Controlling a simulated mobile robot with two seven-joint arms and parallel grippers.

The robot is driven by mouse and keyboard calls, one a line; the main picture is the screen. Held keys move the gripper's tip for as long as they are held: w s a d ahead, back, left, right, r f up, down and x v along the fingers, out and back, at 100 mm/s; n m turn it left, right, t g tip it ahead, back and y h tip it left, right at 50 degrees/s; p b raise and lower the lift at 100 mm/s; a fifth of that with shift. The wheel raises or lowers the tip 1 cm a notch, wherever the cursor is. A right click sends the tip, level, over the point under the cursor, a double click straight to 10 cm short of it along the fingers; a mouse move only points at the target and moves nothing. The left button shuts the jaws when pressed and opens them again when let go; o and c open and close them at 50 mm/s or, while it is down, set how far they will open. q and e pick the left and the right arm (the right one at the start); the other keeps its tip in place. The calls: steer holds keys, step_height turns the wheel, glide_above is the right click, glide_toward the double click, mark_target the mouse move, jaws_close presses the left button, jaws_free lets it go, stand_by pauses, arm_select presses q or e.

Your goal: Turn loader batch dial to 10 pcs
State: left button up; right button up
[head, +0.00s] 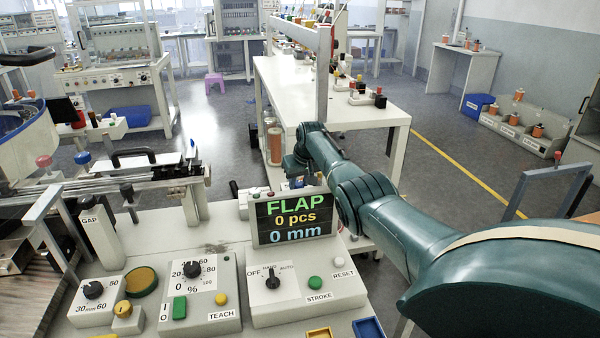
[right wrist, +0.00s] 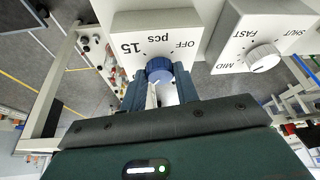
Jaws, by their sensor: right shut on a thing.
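The batch dial is a blue knob (right wrist: 160,70) on a white box (right wrist: 185,25) in the right wrist view, where the lettering appears upside down. The box reads "15", "pcs" and "OFF". My right gripper (right wrist: 160,86) is shut on the blue knob, with one finger on each side. A pale mark shows on the knob, but its exact setting cannot be told. In the head view, my right arm reaches past the display (head: 294,219), and its fingers and the dial are hidden. The display reads "FLAP", "0 pcs" and "0 mm". My left gripper is not in view.
A second white box with a white knob (right wrist: 262,58), marked "MID", "FAST" and "SHUT", stands close beside the dial. In the head view, control boxes with black knobs (head: 271,282) and buttons line the near bench. A long white table (head: 330,95) stands behind.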

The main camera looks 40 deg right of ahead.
steer(key=shift+a+m+h+p, duration=0.1)
steer(key=shift+m+h+p, duration=0.25)
steer(key=shift+m, duration=0.55)
steer(key=o, duration=1)
steer(key=shift+c, duration=0.2)
